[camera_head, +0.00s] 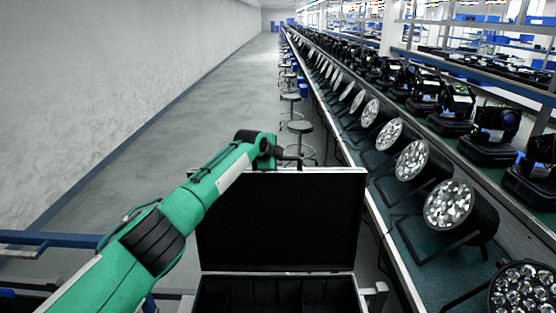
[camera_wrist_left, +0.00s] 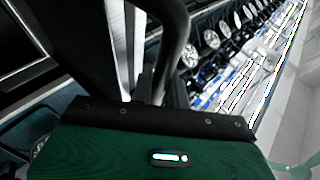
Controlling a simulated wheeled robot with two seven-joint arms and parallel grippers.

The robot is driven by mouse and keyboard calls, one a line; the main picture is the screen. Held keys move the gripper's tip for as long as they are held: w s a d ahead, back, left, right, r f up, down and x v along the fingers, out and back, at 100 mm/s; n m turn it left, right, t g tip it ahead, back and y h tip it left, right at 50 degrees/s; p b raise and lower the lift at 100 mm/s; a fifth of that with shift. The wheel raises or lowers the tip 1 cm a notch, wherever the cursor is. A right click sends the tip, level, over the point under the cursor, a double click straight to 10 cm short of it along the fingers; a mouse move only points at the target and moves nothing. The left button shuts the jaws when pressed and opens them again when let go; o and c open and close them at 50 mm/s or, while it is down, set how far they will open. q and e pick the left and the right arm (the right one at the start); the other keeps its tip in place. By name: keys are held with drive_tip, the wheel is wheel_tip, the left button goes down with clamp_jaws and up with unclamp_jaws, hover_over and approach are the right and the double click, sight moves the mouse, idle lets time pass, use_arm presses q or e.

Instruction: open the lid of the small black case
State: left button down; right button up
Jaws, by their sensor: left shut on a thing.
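The black case (camera_head: 278,292) stands at the bottom centre of the head view, with dark dividers inside and its front cut off by the frame edge. Its lid (camera_head: 285,225) is raised and stands about upright at the back, with a thin silver rim and a dark inner face. The fingertips are small and partly hidden there. In the left wrist view a dark finger (camera_wrist_left: 172,45) shows beyond the green gripper body. My right gripper is not in view.
A long green bench (camera_head: 380,185) with several par cans (camera_head: 449,205) runs along the right, close to the case. Stools (camera_head: 300,128) stand behind the lid. A blue rail (camera_head: 50,239) is at the left.

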use_arm(q)
drive_tip(key=c, duration=1.4)
unclamp_jaws()
drive_tip(key=shift+o, duration=0.2)
drive_tip(key=shift+s, duration=0.1)
drive_tip(key=shift+b+v, duration=0.75)
drive_tip(key=shift+v, duration=0.45)
drive_tip(key=b+v, duration=0.4)
drive_tip(key=v, duration=0.7)
drive_tip(key=shift+r, duration=0.1)
